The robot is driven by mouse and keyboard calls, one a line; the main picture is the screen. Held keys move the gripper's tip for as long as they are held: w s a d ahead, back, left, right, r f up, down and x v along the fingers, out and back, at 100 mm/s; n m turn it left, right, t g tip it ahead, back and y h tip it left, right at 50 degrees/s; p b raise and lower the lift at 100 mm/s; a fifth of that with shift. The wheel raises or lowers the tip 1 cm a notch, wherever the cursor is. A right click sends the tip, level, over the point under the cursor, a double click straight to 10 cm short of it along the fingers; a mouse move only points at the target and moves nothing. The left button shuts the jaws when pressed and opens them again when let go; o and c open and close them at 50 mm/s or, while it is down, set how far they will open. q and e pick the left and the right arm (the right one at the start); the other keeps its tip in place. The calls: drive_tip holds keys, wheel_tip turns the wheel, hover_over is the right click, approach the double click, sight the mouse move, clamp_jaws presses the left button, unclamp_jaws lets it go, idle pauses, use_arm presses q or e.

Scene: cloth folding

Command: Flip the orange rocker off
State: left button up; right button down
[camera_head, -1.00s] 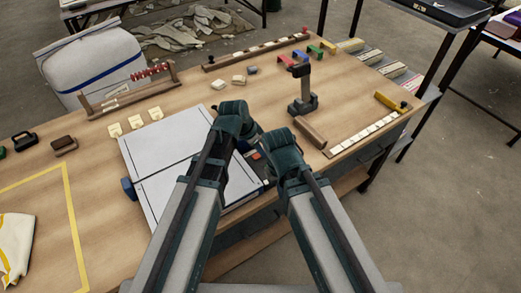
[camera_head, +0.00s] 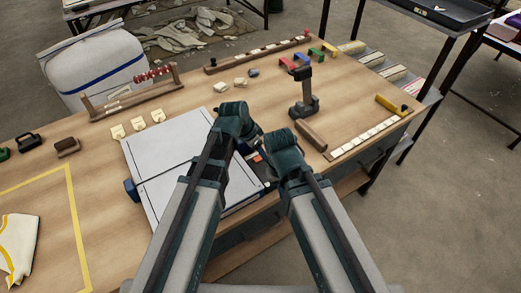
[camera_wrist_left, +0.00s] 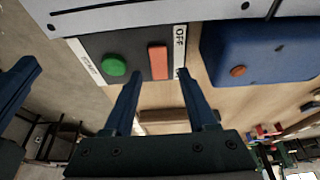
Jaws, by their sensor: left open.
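The orange rocker (camera_wrist_left: 158,62) is an upright bar on a dark control panel (camera_wrist_left: 135,45) in the left wrist view. A white OFF label (camera_wrist_left: 180,42) runs beside it. A round green button (camera_wrist_left: 114,65) is to its left. My left gripper (camera_wrist_left: 160,74) is open, its two fingers on either side of the rocker in the picture; contact cannot be told. In the head view a small orange patch (camera_head: 257,157) shows between my arms, and the left fingertips are hidden. A dark blue finger, seemingly my right gripper's, shows at the left wrist view's left edge.
A white-topped machine (camera_head: 165,160) sits on the wooden table (camera_head: 105,215). A dark stand (camera_head: 303,95) and a brown block (camera_head: 311,135) are to the right. A yellow-taped area is at left.

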use_arm(q)
drive_tip(key=p+v, duration=1.1)
drive_tip(key=v, duration=0.1)
drive_tip(key=shift+r, duration=0.3)
drive_tip(key=shift+a, duration=0.1)
drive_tip(key=s+f+n+g+y, duration=0.1)
drive_tip(key=s+n+g+y, duration=0.1)
drive_tip(key=s+n+y, duration=0.2)
drive_tip(key=s+n, duration=0.3)
drive_tip(key=s, duration=0.5)
drive_tip(key=shift+s+a+f+g+y, duration=0.2)
drive_tip(key=shift+s+a+g+y, duration=0.1)
drive_tip(key=shift+a+g+y, duration=0.1)
